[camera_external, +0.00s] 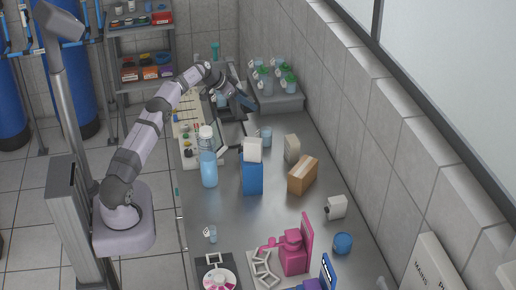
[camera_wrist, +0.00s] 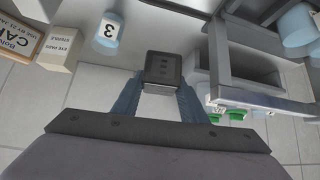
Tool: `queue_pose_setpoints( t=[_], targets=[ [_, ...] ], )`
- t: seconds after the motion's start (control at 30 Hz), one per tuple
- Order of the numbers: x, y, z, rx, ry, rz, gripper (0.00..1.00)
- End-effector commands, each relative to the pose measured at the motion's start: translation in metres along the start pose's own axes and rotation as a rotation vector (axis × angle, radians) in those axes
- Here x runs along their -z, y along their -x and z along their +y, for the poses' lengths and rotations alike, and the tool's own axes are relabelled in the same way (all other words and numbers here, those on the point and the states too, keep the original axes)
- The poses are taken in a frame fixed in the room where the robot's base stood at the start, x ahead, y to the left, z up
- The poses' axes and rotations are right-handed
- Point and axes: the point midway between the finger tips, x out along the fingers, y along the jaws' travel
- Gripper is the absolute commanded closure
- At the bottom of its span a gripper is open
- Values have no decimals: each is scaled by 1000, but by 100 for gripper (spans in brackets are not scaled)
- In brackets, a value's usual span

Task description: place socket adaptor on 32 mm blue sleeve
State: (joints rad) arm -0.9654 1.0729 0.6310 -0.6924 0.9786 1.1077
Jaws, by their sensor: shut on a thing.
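In the wrist view my gripper (camera_wrist: 161,88) has its two blue-grey fingers closed on a dark, square, block-like piece, which I take to be the socket adaptor (camera_wrist: 163,67). It is held at the fingertips, with a light strip along its near edge. In the external view my gripper (camera_external: 246,103) is at the far part of the bench, near the raised grey rack; the held piece is too small to make out there. I cannot tell which blue item is the 32 mm blue sleeve.
A grey rack (camera_external: 291,103) with green-capped bottles stands right of my gripper. A light-blue cup marked 3 (camera_wrist: 108,34) also shows on the bench (camera_external: 265,138). A tall bottle (camera_external: 208,170), a blue box (camera_external: 252,178) and a cardboard box (camera_external: 302,176) stand nearer. The wall bounds the right.

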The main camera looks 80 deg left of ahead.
Motion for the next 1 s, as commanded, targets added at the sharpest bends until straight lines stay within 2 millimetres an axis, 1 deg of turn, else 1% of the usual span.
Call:
queue_pose_setpoints(
  t=[0.17,0.27,0.37,0.47,0.57,0.6,0.67,0.7,0.77,0.8,0.87,0.9,0.97,1.0],
  targets=[
    [2,-1,3,-3,-4,1,85],
    [8,-5,12,-15,-15,1,85],
    [18,-13,30,-36,-37,1,85],
    [34,-24,57,-69,-70,1,85],
    [54,-34,93,-109,-112,2,85],
    [63,-38,109,-127,-131,2,85],
    [76,-43,135,-156,-160,2,85],
    [84,-46,152,-176,-179,2,85],
    [97,-50,179,-205,-208,3,85],
    [104,-52,197,-224,-227,2,85],
    [115,-54,225,-252,-255,2,85],
    [121,-55,243,-272,-275,1,85],
    [130,-56,272,-300,-303,2,85],
    [135,-57,291,-320,-322,2,85]
  ],
)
